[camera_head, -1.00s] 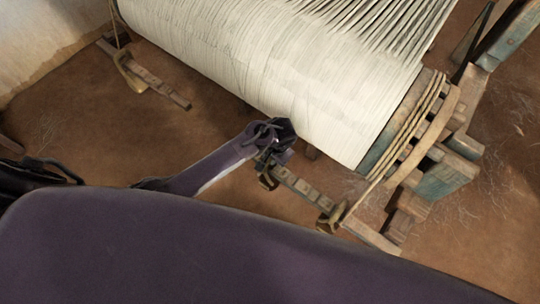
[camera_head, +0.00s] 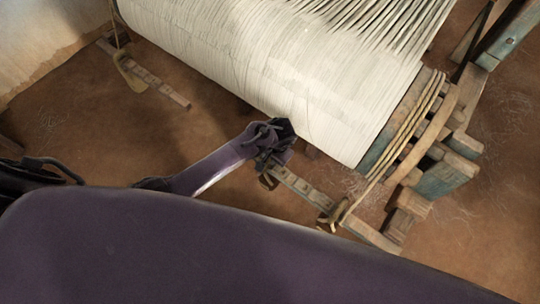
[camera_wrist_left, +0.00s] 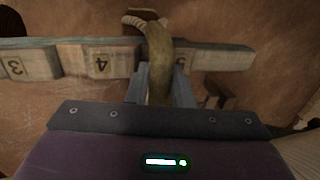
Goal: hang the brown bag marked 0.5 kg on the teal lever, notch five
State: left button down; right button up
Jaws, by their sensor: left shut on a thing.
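My left gripper (camera_head: 272,147) is at the near end of the right-hand notched lever (camera_head: 300,186). In the left wrist view the gripper (camera_wrist_left: 160,86) is shut on the brown bag (camera_wrist_left: 157,62), whose body stands upright between the fingers. The bag overlaps the lever (camera_wrist_left: 215,58) just right of plate 4, beside a plate that looks like 5 and is partly covered. I cannot tell whether the bag's loop rests in the notch. The lever has pale grey-teal edges. No weight mark is readable. My right gripper is not in view.
A second lever (camera_head: 165,87) with a tan bag (camera_head: 130,72) lies upper left. White warp (camera_head: 270,60) stretches above my gripper. Bare earth floor surrounds the levers.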

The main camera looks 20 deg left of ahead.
pick_arm(q)
jog(key=c, duration=1.2)
grip_release()
jog(key=shift+f, duration=0.1)
jog(key=r, duration=0.2)
jog(key=d+r, duration=0.1)
jog(key=r, duration=0.4)
jog(key=shift+s+d+r, duration=0.3)
jog(key=shift+s+r, duration=0.05)
jog(key=shift+r, duration=0.05)
jog(key=s+a+r+n+t+h, duration=0.1)
jog(key=s+a+r, duration=0.3)
jog(key=s+r, duration=0.35)
jog(key=s+a+r+n+t+h, duration=0.1)
jog(key=s+a+r+t, duration=0.1)
jog(key=s+a+r, duration=0.5)
jog(key=s+d+f+g, duration=0.1)
jog(key=d+f+g, duration=0.15)
jog(key=f, duration=2.45)
jog(key=s+a+f, duration=0.1)
jog(key=s+f, duration=1.1)
jog(key=s, duration=0.1)
jog(key=s+a+f, duration=0.1)
jog(key=s+f, duration=0.5)
jog(key=shift+s+a+f, duration=0.3)
jog(key=shift+s+f, duration=0.1)
